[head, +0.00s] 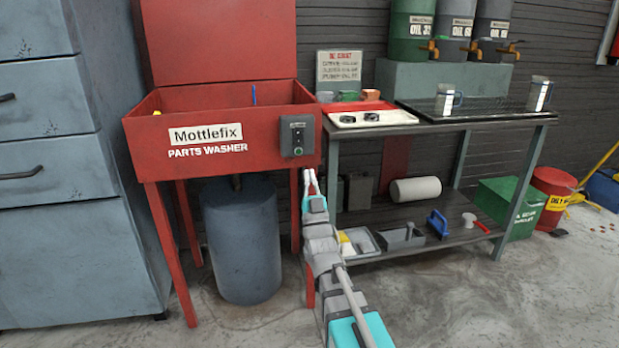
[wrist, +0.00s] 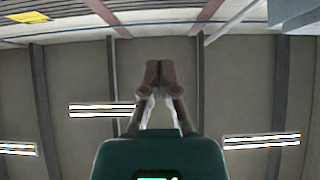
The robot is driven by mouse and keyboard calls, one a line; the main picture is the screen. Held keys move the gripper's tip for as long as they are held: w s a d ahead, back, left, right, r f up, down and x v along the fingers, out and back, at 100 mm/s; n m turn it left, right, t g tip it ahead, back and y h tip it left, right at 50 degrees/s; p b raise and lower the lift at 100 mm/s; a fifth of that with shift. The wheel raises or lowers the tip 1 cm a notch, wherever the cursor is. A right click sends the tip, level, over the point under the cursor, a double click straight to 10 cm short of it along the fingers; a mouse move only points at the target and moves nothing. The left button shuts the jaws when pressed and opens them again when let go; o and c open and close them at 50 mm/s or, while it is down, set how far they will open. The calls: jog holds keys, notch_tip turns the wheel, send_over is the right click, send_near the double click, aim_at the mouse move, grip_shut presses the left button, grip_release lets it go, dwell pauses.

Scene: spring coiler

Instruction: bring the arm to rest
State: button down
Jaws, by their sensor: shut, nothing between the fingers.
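My gripper (head: 311,178) is at the end of my raised arm, in front of the right end of the red parts washer (head: 222,170), below its grey switch box (head: 297,136). In the wrist view my gripper (wrist: 160,68) points at the ceiling side of the room, with its fingers together and nothing between them. Whether it touches the washer cannot be told from the head view.
A workbench (head: 430,128) with a tray of dark parts (head: 372,117) and two metal mugs stands right of the washer. Its lower shelf (head: 462,234) holds bins and a roll. A blue-grey drum (head: 242,240) stands under the washer. Grey cabinets (head: 60,180) fill the left. Open floor lies at front right.

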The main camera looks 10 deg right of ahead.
notch_tip(320, 180, down, 16)
jog(key=w+d+g+p, duration=0.1)
jog(key=g+p, duration=0.5)
jog(key=g, duration=0.8)
jog(key=s+d+f+g+h+p, duration=0.1)
jog(key=s+f+g+p, duration=0.15)
jog(key=s+g, duration=0.6)
jog(key=s+d+f+g+p, duration=0.15)
jog(key=s+f+g, duration=0.3)
jog(key=s, duration=0.65)
notch_tip(320, 180, up, 39)
jog(key=p, duration=3.8)
jog(key=shift+s+a+f+g, duration=0.15)
jog(key=shift+s+a+g, duration=0.15)
jog(key=shift+a, duration=0.15)
